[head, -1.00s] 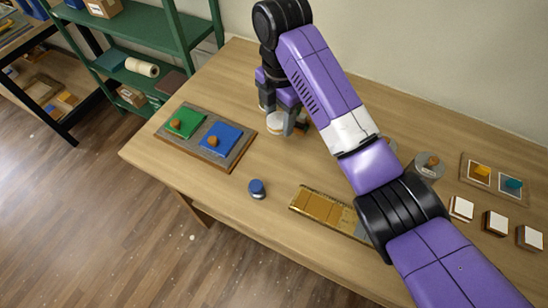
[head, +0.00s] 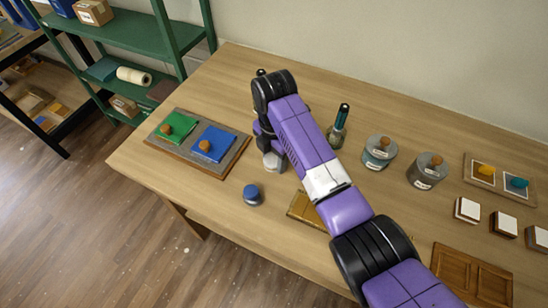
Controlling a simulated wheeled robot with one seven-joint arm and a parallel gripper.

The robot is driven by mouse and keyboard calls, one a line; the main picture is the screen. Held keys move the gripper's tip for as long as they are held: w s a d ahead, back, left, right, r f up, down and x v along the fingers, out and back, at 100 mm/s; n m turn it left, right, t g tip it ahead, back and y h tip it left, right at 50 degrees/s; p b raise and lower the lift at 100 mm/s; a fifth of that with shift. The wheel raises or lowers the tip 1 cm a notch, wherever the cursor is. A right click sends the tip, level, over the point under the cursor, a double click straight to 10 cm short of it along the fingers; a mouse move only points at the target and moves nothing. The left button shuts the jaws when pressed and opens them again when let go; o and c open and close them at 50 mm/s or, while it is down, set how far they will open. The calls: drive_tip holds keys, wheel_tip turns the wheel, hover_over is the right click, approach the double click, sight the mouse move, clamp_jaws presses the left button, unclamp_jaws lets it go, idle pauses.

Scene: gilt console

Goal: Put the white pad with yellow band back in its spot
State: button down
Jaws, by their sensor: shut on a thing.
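My gripper (head: 268,150) hangs over the table, right of the board with green and blue panels, with its fingers pointing down. It is shut on a pale, round-looking thing (head: 272,163), which I take for the white pad. My arm covers most of it, and its yellow band cannot be made out now. I cannot tell whether it touches the table. A gold sectioned tray (head: 305,210) lies to the right and nearer me, partly under my arm. A small blue-topped round piece (head: 252,194) stands between the board and the tray.
The panel board (head: 232,160) is left of my gripper. A bottle with a teal and black top (head: 338,130) and two knobbed jars (head: 378,153) (head: 427,172) stand right of my arm. Several white-topped blocks (head: 467,210) and a wooden panel (head: 472,275) are farther right. The table's back left is clear.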

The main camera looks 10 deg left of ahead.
sight(274, 158)
drive_tip(key=shift+f, duration=0.2)
drive_tip(key=shift+f, duration=0.15)
drive_tip(key=c, duration=0.7)
unclamp_jaws()
wheel_tip(274, 158, up, 12)
drive_tip(key=shift+r+p, duration=0.2)
drive_tip(key=shift+p, duration=0.3)
